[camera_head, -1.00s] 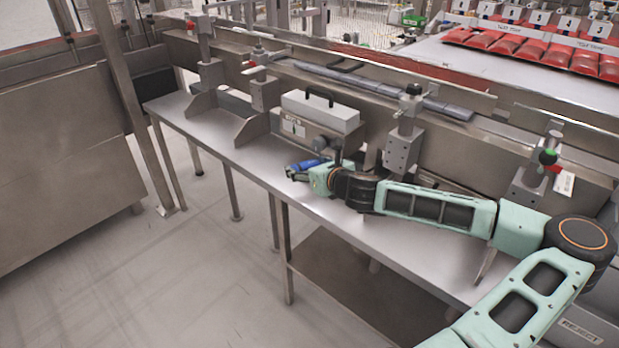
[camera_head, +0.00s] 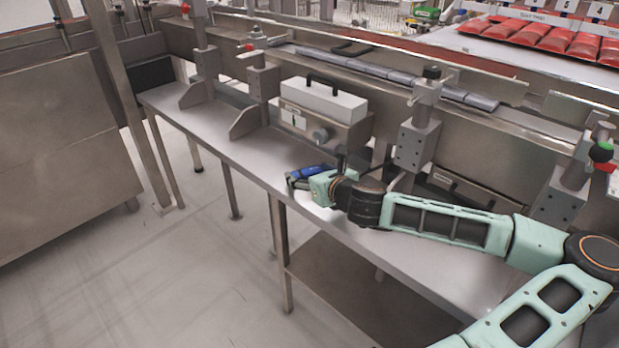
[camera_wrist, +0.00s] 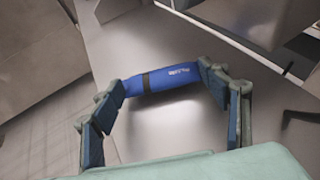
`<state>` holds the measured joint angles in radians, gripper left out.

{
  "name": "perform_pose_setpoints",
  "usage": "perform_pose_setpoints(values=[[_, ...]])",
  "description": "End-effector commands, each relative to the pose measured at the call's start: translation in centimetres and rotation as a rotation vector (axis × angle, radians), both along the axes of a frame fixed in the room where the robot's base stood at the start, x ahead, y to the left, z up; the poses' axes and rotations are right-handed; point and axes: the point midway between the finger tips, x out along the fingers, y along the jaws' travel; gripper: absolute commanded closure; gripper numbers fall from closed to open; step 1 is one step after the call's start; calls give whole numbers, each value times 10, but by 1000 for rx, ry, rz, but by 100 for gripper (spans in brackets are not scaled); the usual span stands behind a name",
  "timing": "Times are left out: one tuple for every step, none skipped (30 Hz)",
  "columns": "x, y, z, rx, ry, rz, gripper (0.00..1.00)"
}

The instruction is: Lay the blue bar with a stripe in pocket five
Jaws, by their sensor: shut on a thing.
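The blue bar (camera_wrist: 172,78) has a dark stripe and small white lettering. It spans my gripper (camera_wrist: 161,80) at the fingertips, with a fingertip at each end in the wrist view. My gripper is shut on it. In the head view the bar (camera_head: 314,171) is small at my gripper (camera_head: 297,181), over the front part of the steel bench. Numbered plates (camera_head: 566,6) stand behind a row of red packs at the upper right; the figures 5 and 4 seem readable, and others are cut off. I cannot tell whether these mark the pockets.
A steel bench (camera_head: 215,143) runs below my arm. On it stand a white-topped box with a black handle (camera_head: 325,100) and upright clamp posts (camera_head: 416,135). A rail with grey bars (camera_head: 370,66) runs behind. Red packs (camera_head: 545,37) lie at the upper right. Open floor (camera_head: 150,270) is at the left.

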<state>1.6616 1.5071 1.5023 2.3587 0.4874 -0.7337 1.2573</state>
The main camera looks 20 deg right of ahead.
Motion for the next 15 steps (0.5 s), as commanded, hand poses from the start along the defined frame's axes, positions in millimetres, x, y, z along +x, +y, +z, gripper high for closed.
perform_pose_setpoints(values=[[-3, 1, -6, 1, -1, -1, 52], [-5, 2, -7, 1, -1, -1, 52], [-6, 3, -7, 0, -1, -2, 52], [-7, 3, -8, 0, -1, -3, 52], [-7, 3, -8, 0, 0, -3, 52], [-8, 3, -7, -1, 0, -4, 52], [-8, 3, -7, -1, 0, -4, 52], [-8, 3, -7, -1, 0, -4, 52], [-8, 3, -7, -1, 0, -4, 52], [-8, 3, -6, -1, 0, -4, 52], [-8, 3, -6, -1, 0, -4, 52], [-8, 3, -6, -1, 0, -4, 52], [-8, 3, -6, -1, 0, -4, 52], [-8, 3, -7, -1, 0, -4, 52], [-8, 3, -8, -1, 0, -4, 52]])
